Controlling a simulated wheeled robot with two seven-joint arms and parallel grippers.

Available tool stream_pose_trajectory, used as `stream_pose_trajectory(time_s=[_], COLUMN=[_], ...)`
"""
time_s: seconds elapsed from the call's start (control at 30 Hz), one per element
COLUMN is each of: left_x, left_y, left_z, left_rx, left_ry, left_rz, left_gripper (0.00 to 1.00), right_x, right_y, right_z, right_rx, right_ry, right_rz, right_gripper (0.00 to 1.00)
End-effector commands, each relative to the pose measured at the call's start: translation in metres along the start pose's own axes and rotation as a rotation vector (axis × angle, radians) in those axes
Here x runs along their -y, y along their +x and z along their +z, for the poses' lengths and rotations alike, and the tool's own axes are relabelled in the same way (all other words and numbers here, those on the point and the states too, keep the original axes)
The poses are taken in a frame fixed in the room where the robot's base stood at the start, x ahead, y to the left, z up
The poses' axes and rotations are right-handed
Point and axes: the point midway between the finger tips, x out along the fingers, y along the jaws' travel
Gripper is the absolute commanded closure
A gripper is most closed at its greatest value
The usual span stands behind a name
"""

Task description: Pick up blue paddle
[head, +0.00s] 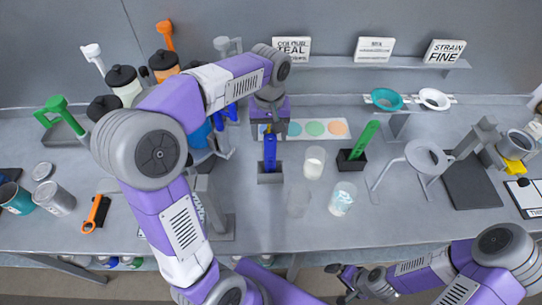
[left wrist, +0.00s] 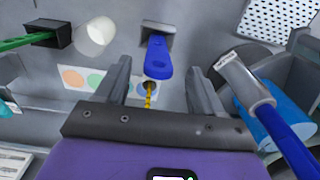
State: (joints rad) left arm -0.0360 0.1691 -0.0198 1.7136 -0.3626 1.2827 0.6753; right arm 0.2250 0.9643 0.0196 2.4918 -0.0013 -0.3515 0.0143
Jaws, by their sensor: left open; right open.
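The blue paddle (head: 270,147) stands upright in a small dark holder (head: 270,178) on the bench. In the left wrist view the blue paddle (left wrist: 157,58) rises from its holder (left wrist: 158,28), with a thin yellow piece (left wrist: 150,92) at its near end. My left gripper (head: 268,127) is open over the top of the paddle. In the left wrist view the fingers of this gripper (left wrist: 157,70) stand apart on either side of the paddle; I see no contact. My right gripper (head: 346,283) is open and empty, low at the front, away from the paddle.
A green paddle (head: 366,137) stands in another dark holder to the right. A white cup (head: 314,161) and clear beakers (head: 342,198) stand nearby. A strip with coloured dots (head: 315,128) lies behind. A blue-handled tool (left wrist: 285,135) is close on the right in the left wrist view.

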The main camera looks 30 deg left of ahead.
Motion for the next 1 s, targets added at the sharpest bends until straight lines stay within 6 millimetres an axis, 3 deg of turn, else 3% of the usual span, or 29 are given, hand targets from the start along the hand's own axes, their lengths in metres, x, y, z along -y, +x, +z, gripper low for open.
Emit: stream_pose_trajectory(time_s=[0.2, 0.5, 0.9, 1.0], left_x=[0.000, 0.000, 0.000, -0.001], left_y=[0.033, 0.037, 0.037, 0.037], left_z=[-0.001, -0.001, -0.001, -0.001], left_rx=[0.003, 0.001, 0.001, 0.001], left_ry=[0.001, 0.001, 0.001, 0.001], left_rz=[-0.002, 0.000, 0.000, 0.000], left_gripper=[0.32, 0.32, 0.92, 0.92], right_x=[-0.001, -0.001, -0.001, -0.001], right_y=[0.004, 0.004, 0.004, 0.004], right_z=[-0.001, -0.001, -0.001, -0.001], right_rx=[-0.002, -0.001, -0.001, -0.001], right_ry=[0.000, 0.000, 0.000, 0.000], right_rz=[0.000, 0.000, 0.000, 0.000], right_gripper=[0.00, 0.00, 0.00, 0.00])
